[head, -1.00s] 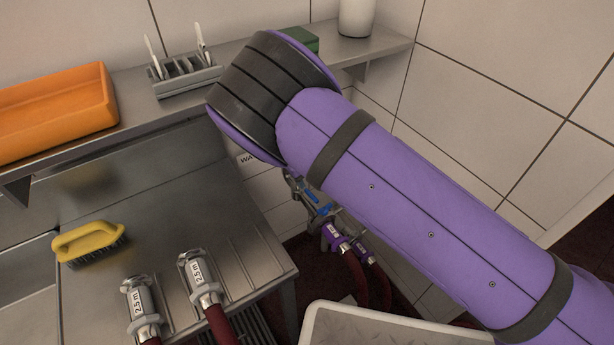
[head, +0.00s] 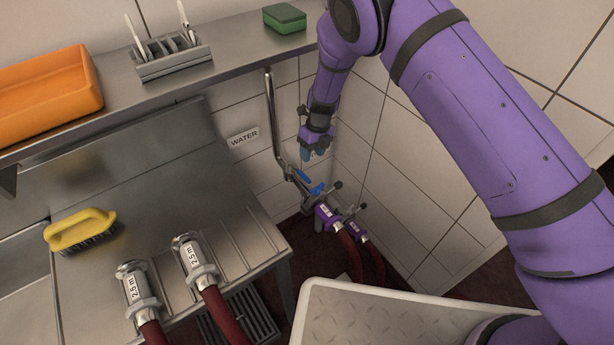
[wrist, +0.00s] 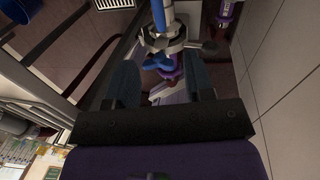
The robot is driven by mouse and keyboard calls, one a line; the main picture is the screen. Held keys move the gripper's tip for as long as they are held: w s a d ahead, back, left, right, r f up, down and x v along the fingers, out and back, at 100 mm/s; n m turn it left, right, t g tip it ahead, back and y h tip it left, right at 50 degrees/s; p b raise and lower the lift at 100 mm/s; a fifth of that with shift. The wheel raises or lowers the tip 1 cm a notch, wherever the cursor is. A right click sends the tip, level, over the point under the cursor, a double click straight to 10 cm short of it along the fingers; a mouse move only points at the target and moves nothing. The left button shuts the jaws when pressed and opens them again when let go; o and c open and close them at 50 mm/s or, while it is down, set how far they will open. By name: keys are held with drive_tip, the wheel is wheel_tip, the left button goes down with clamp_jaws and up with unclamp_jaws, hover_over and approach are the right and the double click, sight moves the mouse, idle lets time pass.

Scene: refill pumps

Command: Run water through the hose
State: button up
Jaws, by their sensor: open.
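My gripper (head: 314,152) is open and empty, pointing down above the water valve manifold in the corner. Below it, the manifold carries blue lever handles (head: 316,190) on a steel pipe (head: 273,120) beside the WATER sign (head: 243,137). Two dark red hoses (head: 348,245) with purple-collared couplings (head: 327,214) are attached at the manifold. In the wrist view, a blue handle (wrist: 158,63) shows between and beyond my finger pads, apart from them as far as I can tell. Two more hose ends, with silver couplings (head: 135,285) labelled 2.5 m, lie on the steel drainboard.
A yellow brush (head: 80,230) lies on the drainboard. A pale textured platform (head: 390,318) is in front at the bottom.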

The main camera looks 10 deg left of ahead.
sight(307, 177)
drive_tip(key=f, duration=0.3)
drive_tip(key=s+a+f, duration=0.1)
drive_tip(key=f, duration=0.6)
drive_tip(key=shift+s+a+f, duration=0.15)
drive_tip(key=shift+s+f, duration=0.1)
clamp_jaws()
